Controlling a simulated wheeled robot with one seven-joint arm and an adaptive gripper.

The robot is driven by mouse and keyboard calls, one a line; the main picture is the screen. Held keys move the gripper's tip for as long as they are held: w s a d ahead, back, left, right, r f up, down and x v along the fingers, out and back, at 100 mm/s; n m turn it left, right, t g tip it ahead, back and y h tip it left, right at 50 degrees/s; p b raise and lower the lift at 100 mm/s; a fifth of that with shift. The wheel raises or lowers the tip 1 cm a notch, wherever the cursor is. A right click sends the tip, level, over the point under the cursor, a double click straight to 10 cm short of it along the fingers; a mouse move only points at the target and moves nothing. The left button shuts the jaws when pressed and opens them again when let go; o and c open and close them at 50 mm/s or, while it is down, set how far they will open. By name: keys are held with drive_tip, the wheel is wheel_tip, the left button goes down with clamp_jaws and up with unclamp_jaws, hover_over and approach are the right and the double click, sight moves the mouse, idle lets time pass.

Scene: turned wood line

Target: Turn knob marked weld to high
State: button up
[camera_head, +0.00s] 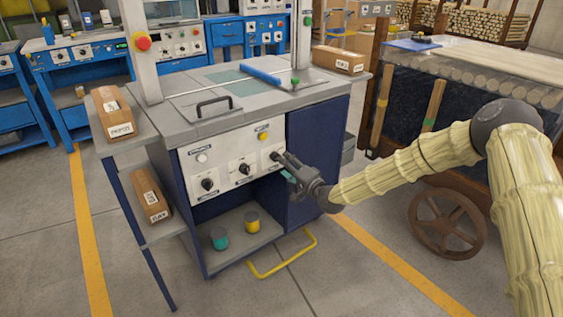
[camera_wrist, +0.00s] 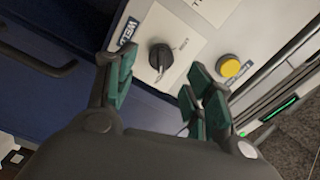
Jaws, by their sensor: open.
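The knob marked weld (camera_wrist: 160,57) is a round black dial on a white plate, with a "WELD" label beside it in the wrist view. Small lettering around the dial is too small to read surely, and so is its exact setting. My gripper (camera_wrist: 158,92) is open, its green-padded fingers on either side below the knob in the picture, apart from it and holding nothing. In the head view my gripper (camera_head: 284,166) is at the right end of the machine's front panel (camera_head: 222,160), largely covering the rightmost knob.
Two other black knobs, left (camera_head: 208,184) and middle (camera_head: 243,169), sit on the same panel. A yellow button (camera_wrist: 229,66) is close to the weld knob. A yellow handle (camera_head: 283,262) juts out low in front. A cart wheel (camera_head: 447,223) stands right.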

drive_tip(key=v, duration=0.7)
drive_tip(key=s+a+f+n+g+h, duration=0.1)
drive_tip(key=s+f+n+g+h, duration=0.4)
drive_tip(key=s+f, duration=1.8)
drive_tip(key=s+d+f+g+h, duration=0.1)
drive_tip(key=s+d+f+g, duration=0.15)
drive_tip(key=s, duration=0.55)
drive_tip(key=s+d+f+g+h, duration=0.1)
drive_tip(key=s+d+f+g, duration=0.2)
drive_tip(key=s, duration=0.5)
drive_tip(key=s+d+f+g+h, duration=0.1)
drive_tip(key=s+d+f+g, duration=0.2)
drive_tip(key=s, duration=0.5)
drive_tip(key=s+d+n+h, duration=0.2)
drive_tip(key=s+d, duration=0.5)
drive_tip(key=s, duration=0.3)
wheel_tip(320, 180, up, 27)
drive_tip(key=g+p, duration=0.1)
drive_tip(key=p, duration=2.4)
drive_tip(key=shift+s+d+h+p, duration=0.3)
drive_tip(key=shift+d+p, duration=0.1)
drive_tip(key=shift+d, duration=0.1)
